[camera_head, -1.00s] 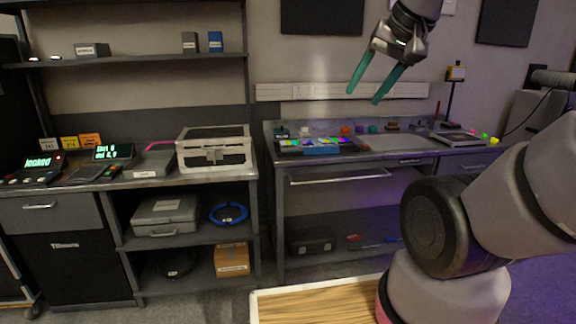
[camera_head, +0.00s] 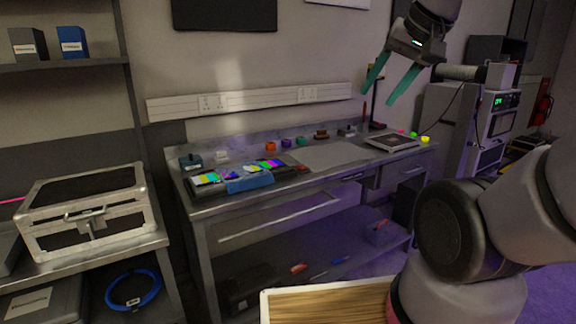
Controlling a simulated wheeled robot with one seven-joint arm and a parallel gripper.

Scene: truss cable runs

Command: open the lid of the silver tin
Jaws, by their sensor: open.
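My gripper (camera_head: 377,98) is raised in front of the back wall, its two green fingers apart with nothing between them. It hangs in the air, pointing down and left. No thing in view is plainly the silver tin. A silver-framed case (camera_head: 85,213) with dark panels, a front latch and a closed lid stands on the left bench, far from my gripper. A flat grey item (camera_head: 392,141) lies at the right of the middle workbench; I cannot tell if it is a tin.
The middle workbench (camera_head: 218,205) holds colored panels (camera_head: 250,182), a blue cloth (camera_head: 250,183), several small colored pieces and a bare grey mat (camera_head: 340,156). A blue cable coil (camera_head: 133,289) lies on the lower left shelf. A wood-topped surface (camera_head: 330,304) is close in front.

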